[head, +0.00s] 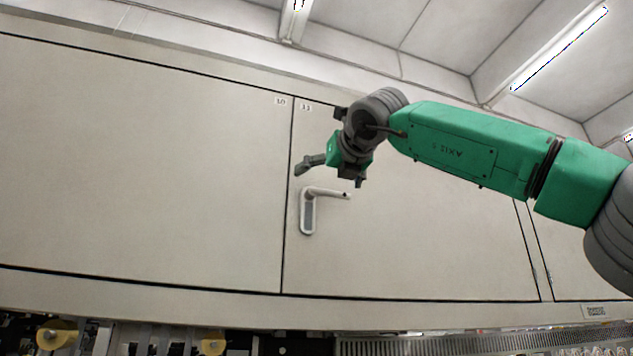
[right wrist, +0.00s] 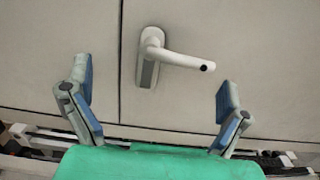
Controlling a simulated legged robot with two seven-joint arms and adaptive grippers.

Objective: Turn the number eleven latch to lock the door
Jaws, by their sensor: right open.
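The number eleven door (head: 430,240) is a pale panel, flush in the wall, with a small number label (head: 306,106) at its top left corner. Its white latch (head: 308,212) has an upright backplate and a lever that points right, roughly level. In the right wrist view the latch lever (right wrist: 180,60) lies ahead of the fingers, not between the pads. My right gripper (head: 328,174) is in front of the door, just above the latch in the head view. It is open and empty, with its two fingers spread wide (right wrist: 158,100). My left gripper is not in view.
The number ten door (head: 140,170) lies to the left, across a dark seam. Below the doors is a ledge, with yellow round parts (head: 56,334) and machinery under it. Ceiling lights (head: 560,48) hang above. The door face around the latch is clear.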

